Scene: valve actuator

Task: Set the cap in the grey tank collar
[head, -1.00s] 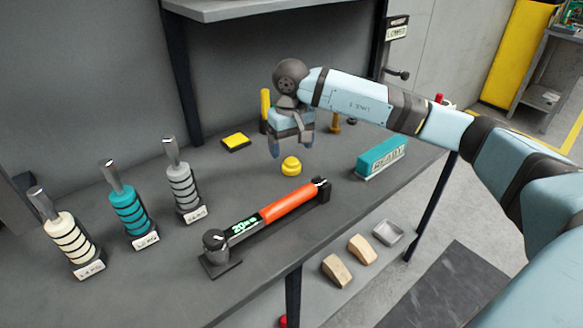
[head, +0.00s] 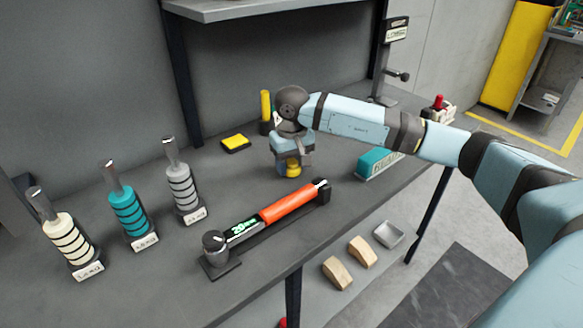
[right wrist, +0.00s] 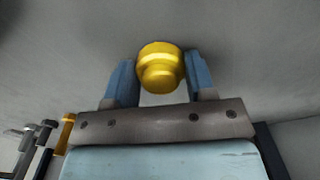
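A grey ribbed upright cylinder (head: 184,190) with a metal rod on top stands to the left, beside a teal one (head: 128,215) and a cream one (head: 66,240). I cannot make out which part is the grey tank collar. My left gripper is out of view.
An orange tool with a green display (head: 288,203) lies in front of the cap. A yellow-topped pad (head: 235,143) and a yellow post (head: 266,106) are behind. A teal block (head: 372,165) stands to the right. Two wooden blocks and a grey tray (head: 388,234) are lower down.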

